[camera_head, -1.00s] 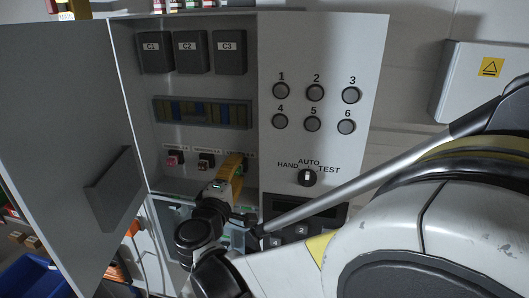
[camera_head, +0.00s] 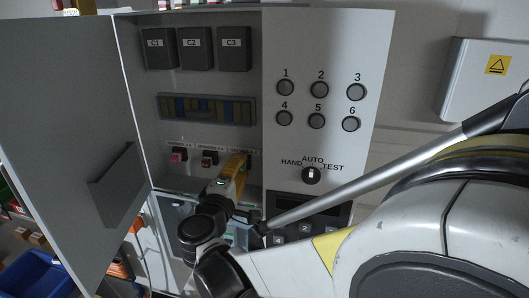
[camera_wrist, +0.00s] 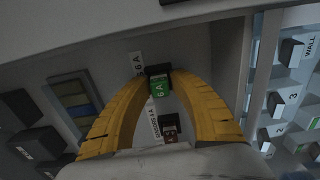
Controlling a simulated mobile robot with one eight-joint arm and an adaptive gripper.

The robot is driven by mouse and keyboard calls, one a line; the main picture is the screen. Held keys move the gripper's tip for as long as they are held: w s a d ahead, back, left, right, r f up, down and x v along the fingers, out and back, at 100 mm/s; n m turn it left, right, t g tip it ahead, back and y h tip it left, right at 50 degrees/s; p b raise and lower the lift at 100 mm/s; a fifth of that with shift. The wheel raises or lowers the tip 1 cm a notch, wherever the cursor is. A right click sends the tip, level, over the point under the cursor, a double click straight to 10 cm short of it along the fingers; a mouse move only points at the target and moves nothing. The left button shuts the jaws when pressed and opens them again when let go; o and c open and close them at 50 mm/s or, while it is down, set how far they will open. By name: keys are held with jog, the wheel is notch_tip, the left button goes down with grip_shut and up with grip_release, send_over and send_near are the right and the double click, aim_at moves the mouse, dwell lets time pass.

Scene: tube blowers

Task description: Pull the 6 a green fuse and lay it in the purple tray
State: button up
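The green fuse (camera_wrist: 160,88), marked 6 A, sits at a black holder on the cabinet's back panel in the wrist view. My gripper (camera_wrist: 161,75) has its yellow fingers bowed in on both sides of it, with the tips against its sides as far as I can see. In the head view my gripper (camera_head: 242,163) covers the third fuse position, so the green fuse is hidden there. I see no purple tray in either view.
A pink fuse (camera_head: 177,158) and a brown fuse (camera_head: 208,161) stand in the same row to the left. The open cabinet door (camera_head: 75,130) is at left, and a button panel (camera_head: 325,100) at right. A blue bin (camera_head: 35,275) is at lower left.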

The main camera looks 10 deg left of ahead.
grip_shut()
jog(key=shift+s, duration=0.25)
jog(key=s, duration=0.6)
jog(key=shift+a+b, duration=0.25)
jog(key=shift+b, duration=0.1)
dwell(0.6)
